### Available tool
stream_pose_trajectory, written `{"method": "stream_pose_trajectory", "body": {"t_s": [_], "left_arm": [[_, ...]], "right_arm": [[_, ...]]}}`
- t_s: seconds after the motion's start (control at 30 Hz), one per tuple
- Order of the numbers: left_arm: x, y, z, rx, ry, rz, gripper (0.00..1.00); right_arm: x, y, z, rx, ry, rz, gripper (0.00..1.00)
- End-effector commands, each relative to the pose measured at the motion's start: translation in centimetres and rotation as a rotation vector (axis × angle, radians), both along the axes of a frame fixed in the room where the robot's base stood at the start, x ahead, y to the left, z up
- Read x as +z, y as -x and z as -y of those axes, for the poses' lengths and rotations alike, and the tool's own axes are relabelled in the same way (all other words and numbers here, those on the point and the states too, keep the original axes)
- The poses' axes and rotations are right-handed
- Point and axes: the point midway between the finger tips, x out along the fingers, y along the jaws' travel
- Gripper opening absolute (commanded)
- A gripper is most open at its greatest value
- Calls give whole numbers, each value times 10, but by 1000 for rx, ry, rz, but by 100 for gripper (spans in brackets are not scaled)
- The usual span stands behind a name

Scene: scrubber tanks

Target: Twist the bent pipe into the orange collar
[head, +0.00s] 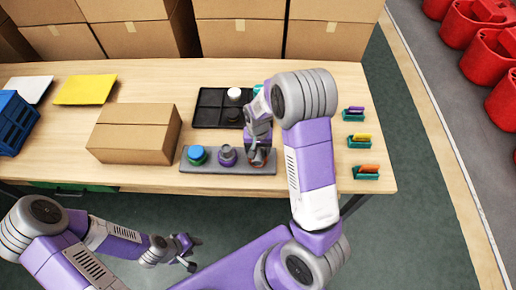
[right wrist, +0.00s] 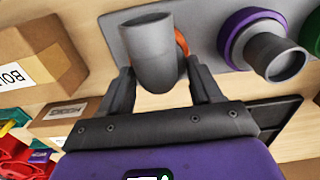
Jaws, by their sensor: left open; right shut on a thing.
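The grey bent pipe (right wrist: 152,50) stands between the fingers of my right gripper (right wrist: 160,88) in the right wrist view, and the gripper is shut on it. A strip of the orange collar (right wrist: 182,42) shows just behind the pipe; the rest is hidden. I cannot tell how deep the pipe sits in it. In the head view my right gripper (head: 258,156) is over the right end of the grey plate (head: 230,168). My left gripper (head: 190,253) is open and empty, low in front of the table.
On the plate, a purple collar (head: 227,156) holds a grey pipe, and a blue-topped green collar (head: 196,155) stands left of it. A closed carton (head: 130,142) is left of the plate. A black tray (head: 209,96) lies behind. Several green holders (head: 357,142) line the right side.

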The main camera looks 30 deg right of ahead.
Motion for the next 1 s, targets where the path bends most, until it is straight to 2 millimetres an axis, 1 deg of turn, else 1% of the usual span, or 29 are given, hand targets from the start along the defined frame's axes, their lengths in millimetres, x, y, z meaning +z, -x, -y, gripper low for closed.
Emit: {"method": "stream_pose_trajectory", "body": {"t_s": [0.37,0.63,0.9,1.0], "left_arm": [[0,0,0,0,0,0,43],[6,0,0,0,0,0,43],[5,0,0,0,0,0,43],[7,0,0,0,0,0,43]], "right_arm": [[-1,0,0,-2,0,0,32],[0,1,0,-126,0,-1,32],[-1,0,1,-135,0,0,32],[0,0,0,-163,0,0,32]]}}
